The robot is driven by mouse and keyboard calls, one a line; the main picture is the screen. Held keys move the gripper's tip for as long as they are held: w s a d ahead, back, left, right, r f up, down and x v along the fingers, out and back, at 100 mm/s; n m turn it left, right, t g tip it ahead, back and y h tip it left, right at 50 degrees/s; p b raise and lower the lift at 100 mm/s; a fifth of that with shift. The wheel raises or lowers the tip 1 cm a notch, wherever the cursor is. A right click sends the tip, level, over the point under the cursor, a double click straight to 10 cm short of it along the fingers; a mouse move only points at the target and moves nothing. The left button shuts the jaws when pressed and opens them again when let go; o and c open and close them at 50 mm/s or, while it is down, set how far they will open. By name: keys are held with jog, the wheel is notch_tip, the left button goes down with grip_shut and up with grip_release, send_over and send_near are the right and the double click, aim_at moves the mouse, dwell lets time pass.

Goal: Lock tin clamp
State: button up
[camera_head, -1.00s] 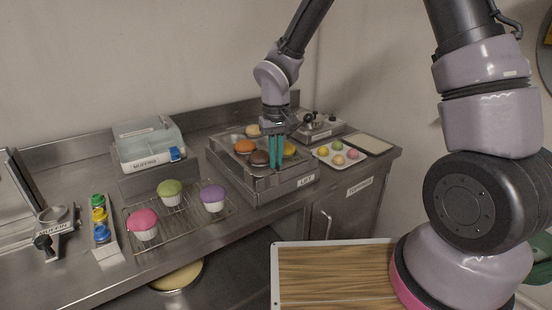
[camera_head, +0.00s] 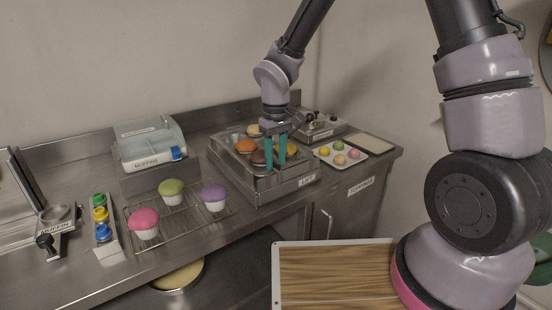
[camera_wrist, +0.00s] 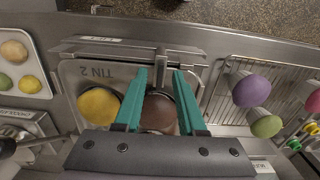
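The muffin tin (camera_head: 262,185) sits in a metal box marked "LIFT" and holds several muffins. A metal bar with a short upright tab (camera_wrist: 161,66), which looks like the clamp, runs along the tin's edge near the top. My gripper (camera_head: 276,160) points down over the tin. Its two teal fingers are apart, and in the wrist view the gap between the tips (camera_wrist: 160,72) lines up with the tab. I cannot tell whether they touch it. A brown muffin (camera_wrist: 159,112) shows between the fingers.
A wire rack (camera_head: 190,222) with pink, green and purple muffins stands to the left. A tray of small coloured balls (camera_head: 334,158) and a knobbed metal unit (camera_head: 318,128) stand to the right. A wooden board (camera_head: 330,275) lies in front, below the counter.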

aim_at(276, 163)
notch_tip(276, 163, up, 11)
dwell(0.7)
jog(key=shift+f, duration=0.1)
jog(key=s+d+r+m+t, duration=0.3)
jog(key=d+r+m, duration=0.2)
jog(key=d+r, duration=0.75)
jog(key=s+d+r+m+t+y, duration=0.2)
jog(key=s+d+r+m+t, duration=0.2)
jog(key=s+d, duration=0.5)
notch_tip(276, 163, up, 2)
jog(key=shift+s+d+m, duration=0.25)
jog(key=shift+d+m, duration=0.7)
jog(key=shift+m, duration=0.15)
